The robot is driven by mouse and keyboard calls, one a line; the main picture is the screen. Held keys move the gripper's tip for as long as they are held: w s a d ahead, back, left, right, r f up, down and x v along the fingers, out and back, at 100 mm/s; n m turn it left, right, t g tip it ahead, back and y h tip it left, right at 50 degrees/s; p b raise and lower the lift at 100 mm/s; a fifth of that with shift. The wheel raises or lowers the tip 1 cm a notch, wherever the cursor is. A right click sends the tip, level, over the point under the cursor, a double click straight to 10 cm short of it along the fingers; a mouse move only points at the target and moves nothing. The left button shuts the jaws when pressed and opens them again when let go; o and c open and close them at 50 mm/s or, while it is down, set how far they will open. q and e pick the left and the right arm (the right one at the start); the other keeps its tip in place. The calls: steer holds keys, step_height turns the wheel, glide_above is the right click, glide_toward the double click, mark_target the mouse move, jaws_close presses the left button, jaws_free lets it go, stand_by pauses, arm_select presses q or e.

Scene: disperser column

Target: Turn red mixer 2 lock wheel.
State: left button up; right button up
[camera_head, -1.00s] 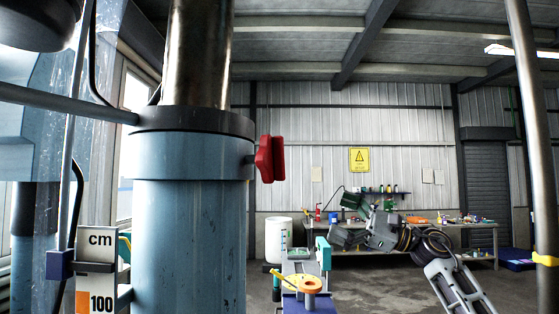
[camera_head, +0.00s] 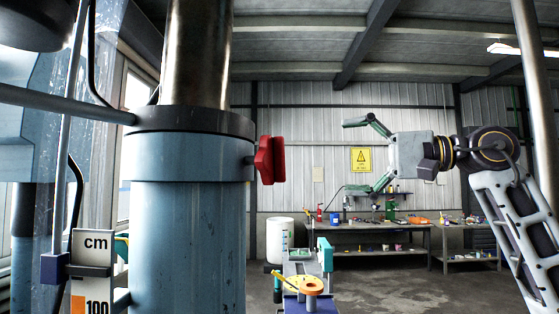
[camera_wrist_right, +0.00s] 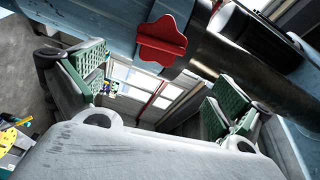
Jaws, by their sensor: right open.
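The red lock wheel (camera_head: 270,160) sits on the right side of the blue column (camera_head: 190,225), just below its dark collar. In the right wrist view the red wheel (camera_wrist_right: 162,42) shows at the top, beyond the fingers. My right gripper (camera_head: 358,156) is open and empty, to the right of the wheel and apart from it, with its fingers spread up and down and pointing left. In the right wrist view its green-padded fingers (camera_wrist_right: 155,92) are wide apart with nothing between them. My left gripper is not in view.
A ruler sign marked cm (camera_head: 96,242) stands at the lower left. A white barrel (camera_head: 279,240), a yellow round part (camera_head: 304,284) and a workbench (camera_head: 385,229) lie lower and farther back. A grey pole (camera_head: 538,120) rises at right. The space between gripper and wheel looks clear.

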mark_target(279, 160)
steer(key=shift+a, duration=0.1)
steer(key=shift+p+x, duration=1.95)
steer(key=shift+x, duration=4.9)
steer(key=shift+f, duration=0.1)
steer(key=c, duration=0.7)
